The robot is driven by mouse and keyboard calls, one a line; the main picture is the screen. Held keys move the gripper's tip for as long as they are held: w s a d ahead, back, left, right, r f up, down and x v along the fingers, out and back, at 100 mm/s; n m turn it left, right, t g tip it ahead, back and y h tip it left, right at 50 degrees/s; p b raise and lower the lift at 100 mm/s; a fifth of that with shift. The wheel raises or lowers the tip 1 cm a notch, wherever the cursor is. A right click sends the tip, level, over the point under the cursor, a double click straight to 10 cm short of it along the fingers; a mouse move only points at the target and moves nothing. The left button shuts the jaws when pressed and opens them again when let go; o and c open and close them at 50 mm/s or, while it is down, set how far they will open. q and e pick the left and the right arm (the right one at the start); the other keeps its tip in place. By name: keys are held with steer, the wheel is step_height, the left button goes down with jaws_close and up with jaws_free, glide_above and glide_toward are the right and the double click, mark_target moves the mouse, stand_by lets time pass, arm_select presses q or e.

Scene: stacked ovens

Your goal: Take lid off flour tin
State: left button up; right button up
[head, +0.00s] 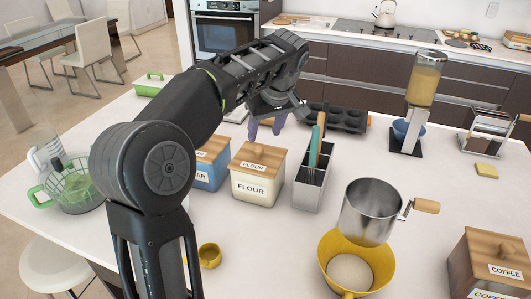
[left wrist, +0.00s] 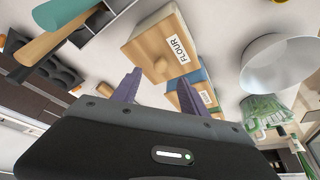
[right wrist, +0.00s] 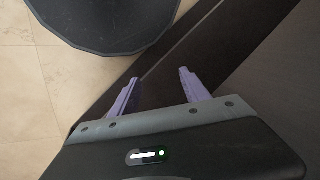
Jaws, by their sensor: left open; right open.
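The flour tin (head: 257,190) is cream with a FLOUR label and stands on the counter. Its wooden lid (head: 262,155) is seated on top, with a small round knob. In the left wrist view the lid (left wrist: 145,47) and its knob fill the area just beyond the fingertips. My left gripper (head: 267,124), with purple fingers, is open and empty above and behind the tin, apart from the lid. It also shows in the left wrist view (left wrist: 158,78). My right gripper (right wrist: 158,77) is open and empty over the floor, out of the head view.
The blue sugar tin (head: 209,172) stands left of the flour tin, partly behind my arm. A metal utensil holder (head: 312,190) stands close on its right. A metal sifter (head: 370,212), yellow funnel (head: 380,252) and coffee box (head: 470,262) are further right. Counter in front of the tin is clear.

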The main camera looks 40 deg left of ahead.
mark_target(259, 148)
arm_select(q)
steer(key=shift+s, duration=0.15)
steer(key=shift+x, duration=1.3)
steer(key=p+x, duration=0.1)
steer(key=x, duration=0.4)
steer(key=shift+a+p, duration=0.15)
steer(key=shift+p, duration=0.25)
jaws_close()
